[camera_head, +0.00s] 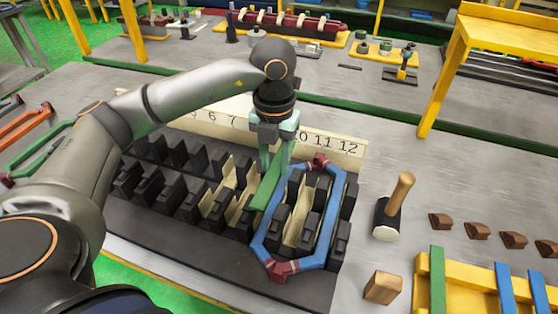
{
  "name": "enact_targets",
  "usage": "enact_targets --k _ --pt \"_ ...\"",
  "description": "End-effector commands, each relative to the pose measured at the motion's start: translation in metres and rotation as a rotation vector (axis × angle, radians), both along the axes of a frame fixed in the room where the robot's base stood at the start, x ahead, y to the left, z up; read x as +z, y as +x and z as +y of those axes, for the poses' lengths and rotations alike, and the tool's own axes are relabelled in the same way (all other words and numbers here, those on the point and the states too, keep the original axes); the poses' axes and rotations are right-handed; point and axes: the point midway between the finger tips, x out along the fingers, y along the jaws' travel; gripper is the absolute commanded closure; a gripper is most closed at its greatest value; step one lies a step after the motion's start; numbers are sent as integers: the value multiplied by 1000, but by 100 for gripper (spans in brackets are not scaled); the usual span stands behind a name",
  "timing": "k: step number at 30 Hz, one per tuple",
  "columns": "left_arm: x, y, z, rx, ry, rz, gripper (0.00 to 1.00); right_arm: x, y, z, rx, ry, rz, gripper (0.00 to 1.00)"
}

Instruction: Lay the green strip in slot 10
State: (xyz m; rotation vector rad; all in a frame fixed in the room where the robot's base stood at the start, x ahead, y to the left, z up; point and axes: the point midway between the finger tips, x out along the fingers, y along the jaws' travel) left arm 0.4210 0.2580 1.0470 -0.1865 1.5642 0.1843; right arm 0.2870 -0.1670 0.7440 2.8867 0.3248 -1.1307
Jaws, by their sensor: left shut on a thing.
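My left gripper (271,168) is over the middle-right of the dark stator block, shut on the green strip (264,192). The strip slants down toward the front, between dark teeth just left of the blue coil (342,212). Its lower end is low among the teeth; I cannot tell whether it touches the slot floor. The cream number board (336,143) behind the teeth shows 10, 11 and 12 right of the gripper; my arm and gripper hide some numbers to the left. Cream liners (221,192) show in some slots. My right gripper is not in view.
A mallet (390,212) and a wooden block (383,287) lie right of the stator. Several brown wedges (477,230) and a yellow rack (422,285) with green and blue strips are farther right. Orange (22,122) and green coils lie at the left.

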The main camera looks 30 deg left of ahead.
Motion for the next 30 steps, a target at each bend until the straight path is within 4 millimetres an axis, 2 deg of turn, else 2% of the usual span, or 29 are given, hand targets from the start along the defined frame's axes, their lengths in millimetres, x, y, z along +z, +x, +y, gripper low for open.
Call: enact_targets --k 8,21,30 --pt "-7 -1 1 0 1 0 100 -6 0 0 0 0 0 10" --pt "-42 0 1 0 1 -2 100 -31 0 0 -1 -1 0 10" --pt "-43 0 1 0 1 -1 100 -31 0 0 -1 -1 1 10"
